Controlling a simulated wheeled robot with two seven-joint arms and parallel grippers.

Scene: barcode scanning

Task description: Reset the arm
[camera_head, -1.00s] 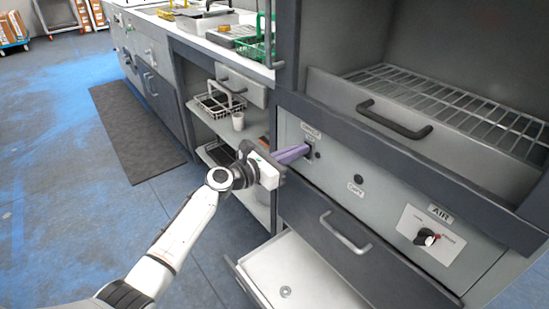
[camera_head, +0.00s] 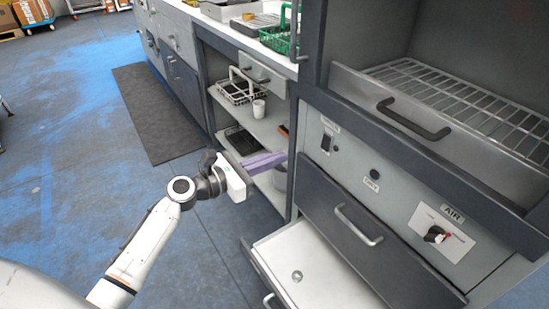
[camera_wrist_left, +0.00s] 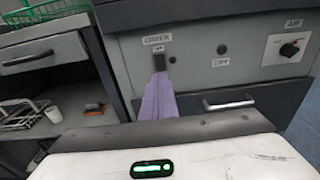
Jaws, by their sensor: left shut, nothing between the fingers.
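My left arm comes in from the lower left in the head view. Its gripper (camera_head: 276,158), with purple fingers, is shut and empty. The fingers point right toward the grey control panel (camera_head: 400,200) and are apart from it, in front of the cabinet's open shelves. In the wrist view the purple fingers (camera_wrist_left: 160,95) lie together, pointing at the panel just below the black dryer switch (camera_wrist_left: 161,62). The dryer switch also shows in the head view (camera_head: 326,143). My right gripper is not in view.
An open lower drawer (camera_head: 315,275) juts out below the panel. The closed drawer handle (camera_head: 358,226) and upper drawer handle (camera_head: 413,118) stick out. Wire baskets (camera_head: 240,92) and a white cup (camera_head: 259,108) sit on the shelf. The blue floor (camera_head: 70,180) at the left is clear.

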